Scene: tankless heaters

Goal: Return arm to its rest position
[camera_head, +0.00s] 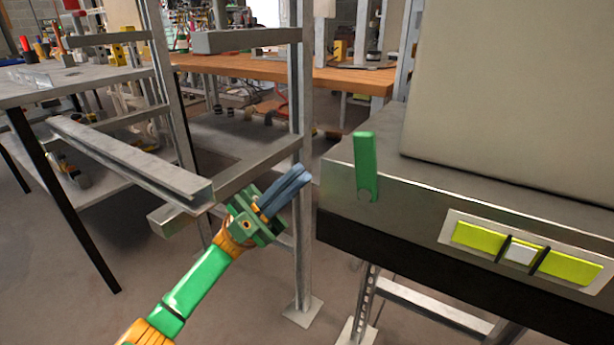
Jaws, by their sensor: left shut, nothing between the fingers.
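My left gripper (288,192) is in the middle of the head view, at the end of my green and orange arm, which comes in from the lower left. Its two blue-grey fingers are together and point up and to the right. They are shut with nothing between them. The gripper appears in front of a grey metal frame (304,120), left of a metal-topped bench unit; I cannot tell whether it touches the frame. My right gripper is not in view.
The bench unit (480,215) on the right bears a large beige panel (510,90), a green upright piece (365,165) and yellow-green panels (480,237). A grey rail (130,160) juts out at left. A wooden bench (340,80) stands behind. Open floor (60,290) shows at lower left.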

